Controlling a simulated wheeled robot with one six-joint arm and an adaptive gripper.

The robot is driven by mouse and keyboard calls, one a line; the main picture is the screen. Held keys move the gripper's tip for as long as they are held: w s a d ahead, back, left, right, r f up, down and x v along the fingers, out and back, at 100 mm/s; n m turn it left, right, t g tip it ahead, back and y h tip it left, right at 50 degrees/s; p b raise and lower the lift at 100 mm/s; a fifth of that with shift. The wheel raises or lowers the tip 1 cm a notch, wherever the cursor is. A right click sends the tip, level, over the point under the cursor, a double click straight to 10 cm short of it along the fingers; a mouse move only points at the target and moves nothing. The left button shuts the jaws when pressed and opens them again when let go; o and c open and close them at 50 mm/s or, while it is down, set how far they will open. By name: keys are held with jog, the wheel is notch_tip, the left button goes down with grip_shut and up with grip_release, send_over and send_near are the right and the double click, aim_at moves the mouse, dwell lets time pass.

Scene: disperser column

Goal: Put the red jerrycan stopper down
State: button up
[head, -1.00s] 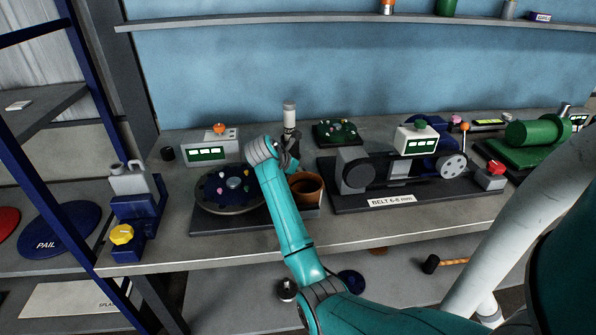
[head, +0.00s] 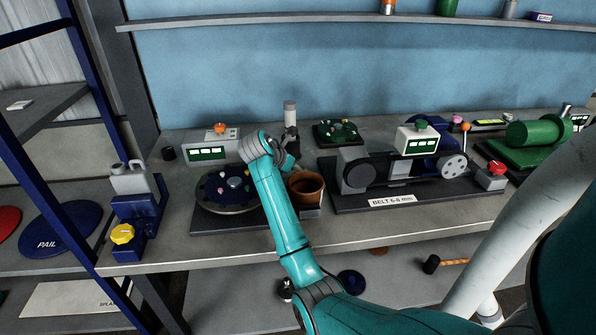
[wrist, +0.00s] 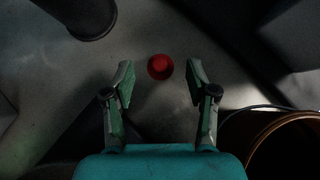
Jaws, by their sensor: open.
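The red jerrycan stopper (wrist: 160,66) rests on the grey bench top in the wrist view, just beyond and between my fingertips. My gripper (wrist: 157,82) is open, with its two fingers apart on either side and clear of the stopper. In the head view my gripper (head: 290,158) is at the back of the bench, mostly hidden behind my arm's wrist. The stopper cannot be made out there. The grey jerrycan (head: 130,178) stands on a blue stand at the left end of the bench.
A brown pot (head: 306,190) is close to the right of my gripper, and its rim also shows in the wrist view (wrist: 250,150). A round dark turntable (head: 215,205) lies to the left. A white-topped post (head: 290,114) stands behind. The belt machine (head: 395,185) is to the right.

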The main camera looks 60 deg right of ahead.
jog(key=v, duration=0.9)
dwell(0.3)
